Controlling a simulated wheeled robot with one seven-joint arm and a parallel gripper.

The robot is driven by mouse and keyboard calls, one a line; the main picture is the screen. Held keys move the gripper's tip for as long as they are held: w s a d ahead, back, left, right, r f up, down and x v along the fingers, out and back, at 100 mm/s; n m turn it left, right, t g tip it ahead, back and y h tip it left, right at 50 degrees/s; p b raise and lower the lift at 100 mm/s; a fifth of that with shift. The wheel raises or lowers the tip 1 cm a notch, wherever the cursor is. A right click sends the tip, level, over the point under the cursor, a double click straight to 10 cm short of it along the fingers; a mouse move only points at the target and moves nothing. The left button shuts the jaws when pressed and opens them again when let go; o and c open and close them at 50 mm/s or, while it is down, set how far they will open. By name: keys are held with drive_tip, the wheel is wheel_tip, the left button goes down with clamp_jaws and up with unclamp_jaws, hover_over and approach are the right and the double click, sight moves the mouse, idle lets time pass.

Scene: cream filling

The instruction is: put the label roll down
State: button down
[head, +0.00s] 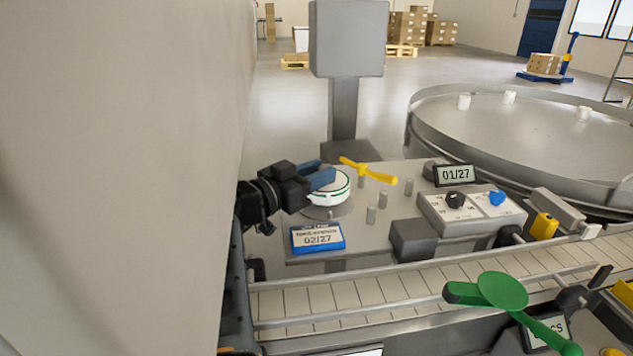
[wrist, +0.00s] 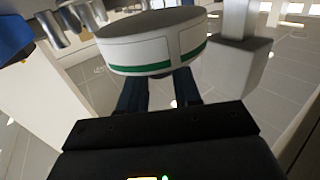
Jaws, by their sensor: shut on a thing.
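The label roll (head: 327,191) is a white disc with a green stripe. In the head view it is at my gripper (head: 318,178), just over a round grey plate (head: 330,211) on the labeller's grey deck. I cannot tell whether it touches the plate. In the wrist view the label roll (wrist: 155,48) lies across the dark blue fingers of my gripper (wrist: 160,88), which are shut on it. The fingertips are hidden behind the roll.
A yellow lever (head: 368,171) and several grey posts stand right of the roll. A blue-framed card (head: 317,238) reading 02/27 is in front. A display (head: 454,175) reads 01/27. A slatted conveyor (head: 340,292) runs along the front. A large wall is close on the left.

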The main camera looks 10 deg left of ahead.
drive_tip(key=shift+f, duration=0.85)
drive_tip(key=shift+f, duration=0.4)
drive_tip(key=c, duration=0.8)
unclamp_jaws()
drive_tip(key=shift+r, duration=0.1)
drive_tip(key=shift+r, duration=0.25)
drive_tip(key=v, duration=1.2)
